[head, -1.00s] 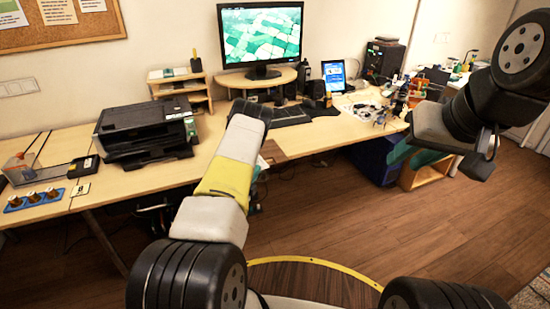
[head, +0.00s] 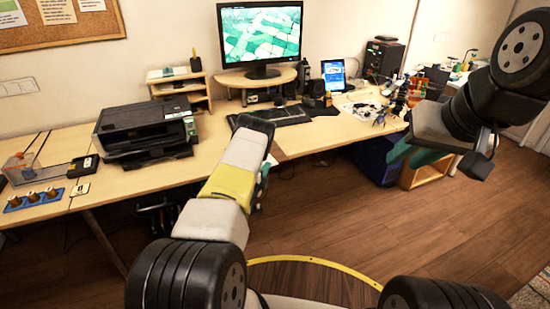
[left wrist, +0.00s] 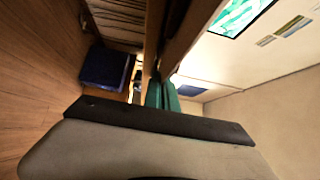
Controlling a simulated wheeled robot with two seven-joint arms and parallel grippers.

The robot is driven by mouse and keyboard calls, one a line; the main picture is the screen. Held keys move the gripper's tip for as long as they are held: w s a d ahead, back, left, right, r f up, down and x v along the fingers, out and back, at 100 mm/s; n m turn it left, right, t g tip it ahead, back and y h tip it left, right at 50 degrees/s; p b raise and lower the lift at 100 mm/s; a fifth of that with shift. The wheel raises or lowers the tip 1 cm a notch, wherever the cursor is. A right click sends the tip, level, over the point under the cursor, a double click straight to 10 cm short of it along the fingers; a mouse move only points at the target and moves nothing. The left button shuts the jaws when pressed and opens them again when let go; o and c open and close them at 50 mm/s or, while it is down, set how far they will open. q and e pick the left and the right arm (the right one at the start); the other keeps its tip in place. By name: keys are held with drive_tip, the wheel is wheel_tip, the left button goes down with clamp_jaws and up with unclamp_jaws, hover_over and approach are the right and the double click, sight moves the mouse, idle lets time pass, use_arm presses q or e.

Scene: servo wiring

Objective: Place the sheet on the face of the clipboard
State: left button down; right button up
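My left arm reaches over the front edge of the desk in the head view, and its links largely hide the gripper. In the left wrist view the two green fingers of my left gripper (left wrist: 163,96) stand close together, with no clear gap. I cannot tell whether a thin sheet is between them. A pale patch (left wrist: 190,88) lies just beyond the fingers; I cannot tell whether it is the sheet. A dark brown patch (head: 279,153) at the desk edge beside my arm may be the clipboard, mostly hidden. My right arm is raised at the right, its fingers unclear.
The desk (head: 235,160) holds a black printer (head: 146,130), a keyboard (head: 279,116), a monitor (head: 260,35) and a tablet (head: 334,75). Small parts crowd its right side. A blue box (head: 374,160) and wooden crate (head: 424,176) stand below. The floor in front is clear.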

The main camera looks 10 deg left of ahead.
use_arm(q)
drive_tip(key=c, duration=2)
unclamp_jaws()
drive_tip(key=shift+f, duration=0.15)
drive_tip(key=shift+c, duration=0.2)
drive_tip(key=o, duration=0.3)
drive_tip(key=shift+o, duration=0.2)
